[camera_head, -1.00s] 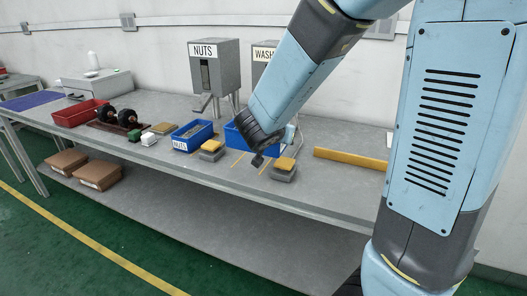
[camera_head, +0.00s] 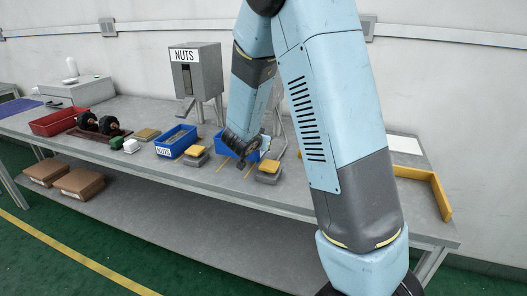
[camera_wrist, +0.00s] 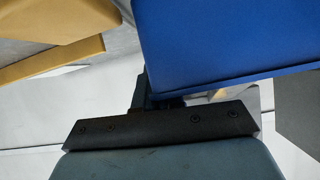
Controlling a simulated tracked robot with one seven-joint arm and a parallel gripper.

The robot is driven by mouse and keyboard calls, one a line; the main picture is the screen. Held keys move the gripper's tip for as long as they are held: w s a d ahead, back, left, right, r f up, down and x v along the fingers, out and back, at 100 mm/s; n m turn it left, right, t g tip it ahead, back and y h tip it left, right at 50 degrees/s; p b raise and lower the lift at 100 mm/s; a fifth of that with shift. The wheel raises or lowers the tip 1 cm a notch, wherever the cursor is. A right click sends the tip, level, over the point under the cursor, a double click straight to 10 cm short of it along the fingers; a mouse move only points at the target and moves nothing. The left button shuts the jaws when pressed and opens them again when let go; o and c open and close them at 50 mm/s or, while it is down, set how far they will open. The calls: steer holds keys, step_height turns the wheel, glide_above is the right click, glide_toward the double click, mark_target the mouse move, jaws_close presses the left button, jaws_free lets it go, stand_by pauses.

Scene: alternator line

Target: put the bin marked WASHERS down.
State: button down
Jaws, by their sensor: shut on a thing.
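A blue bin (camera_head: 226,147) stands at or just above the bench (camera_head: 300,192), right of the blue bin marked NUTS (camera_head: 176,140). My gripper (camera_head: 240,160) is at its near side and hides much of it. I cannot read a label on it. In the wrist view the blue bin (camera_wrist: 235,38) fills the upper right, and my gripper (camera_wrist: 158,98) is shut on its edge. I cannot tell whether its base touches the bench. Yellow lines (camera_head: 247,173) on the bench run out from beneath it.
Yellow-topped grey blocks (camera_head: 268,168) stand close on both sides of the blue bin. A NUTS dispenser (camera_head: 203,75) stands behind. A yellow angled rail (camera_head: 432,190) lies at the right. A red tray (camera_head: 60,121) and dark parts (camera_head: 100,124) are at the left.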

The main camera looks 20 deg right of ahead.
mark_target(263, 155)
steer(key=shift+w+f, duration=0.25)
steer(key=shift+f, duration=0.05)
steer(key=shift+w+f, duration=0.15)
steer(key=shift+f, duration=1.6)
steer(key=c, duration=1.2)
jaws_free()
steer(key=shift+f, duration=0.1)
steer(key=shift+c, duration=0.2)
